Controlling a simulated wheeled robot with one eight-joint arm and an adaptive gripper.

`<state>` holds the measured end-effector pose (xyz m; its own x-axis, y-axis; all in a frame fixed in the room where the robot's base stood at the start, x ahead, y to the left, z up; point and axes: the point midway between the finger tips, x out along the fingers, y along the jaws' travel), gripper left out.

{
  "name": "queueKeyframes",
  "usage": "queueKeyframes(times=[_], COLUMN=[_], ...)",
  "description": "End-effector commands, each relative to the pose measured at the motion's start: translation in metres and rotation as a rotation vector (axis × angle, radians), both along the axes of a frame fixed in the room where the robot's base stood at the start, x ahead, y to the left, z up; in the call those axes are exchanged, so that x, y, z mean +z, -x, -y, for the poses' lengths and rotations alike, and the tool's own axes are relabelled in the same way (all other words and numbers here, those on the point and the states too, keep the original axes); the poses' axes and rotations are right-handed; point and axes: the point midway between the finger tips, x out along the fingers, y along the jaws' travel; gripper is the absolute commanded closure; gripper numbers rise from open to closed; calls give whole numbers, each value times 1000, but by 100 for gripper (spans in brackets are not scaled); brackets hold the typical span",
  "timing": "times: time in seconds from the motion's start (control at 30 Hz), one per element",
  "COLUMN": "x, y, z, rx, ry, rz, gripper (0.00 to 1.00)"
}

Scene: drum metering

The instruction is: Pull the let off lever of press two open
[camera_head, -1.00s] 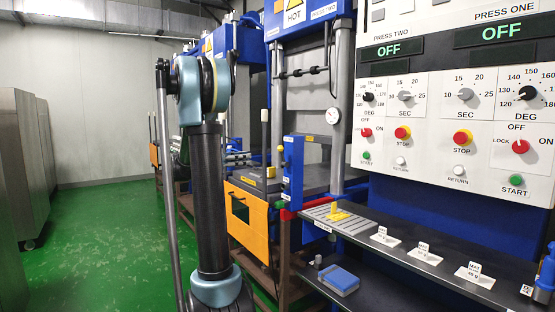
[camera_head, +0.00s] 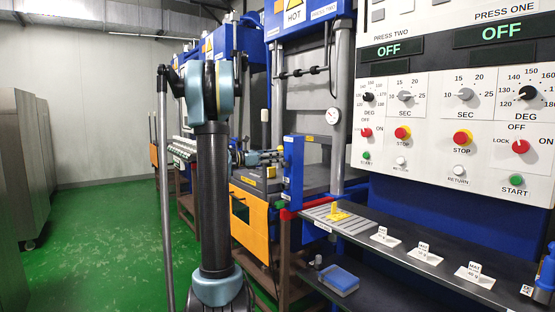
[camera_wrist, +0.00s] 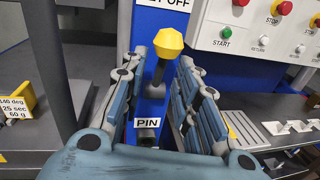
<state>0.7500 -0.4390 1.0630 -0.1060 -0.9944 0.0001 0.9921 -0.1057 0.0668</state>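The let-off lever in the wrist view has a yellow faceted knob (camera_wrist: 168,43) on a dark stem. It stands out from a blue panel, below a partly cut-off sign ending in "OFF" (camera_wrist: 165,3). My gripper (camera_wrist: 164,60) is open, with one padded finger left of the lever and one right. The knob lies between the fingertips, and I see no clear contact. In the head view my gripper (camera_head: 278,157) reaches the blue upright (camera_head: 293,168) beside press two (camera_head: 322,14). The knob cannot be made out there.
A PIN label (camera_wrist: 147,122) and a dark socket sit below the lever. The control panel (camera_head: 450,120) and a dark shelf (camera_head: 405,245) with small labelled cards stand to the right. A yellow card holder (camera_wrist: 16,104) is at left. The green floor (camera_head: 110,230) is clear.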

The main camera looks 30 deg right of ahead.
Motion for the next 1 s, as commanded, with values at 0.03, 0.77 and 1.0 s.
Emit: queueKeyframes(times=[0.03,0.77,1.0], x=[0,0,2], y=[1,2,1], z=[7,22,22], rx=[-2,0,2], ry=[0,0,4], rz=[0,0,-1], gripper=[72,100,100])
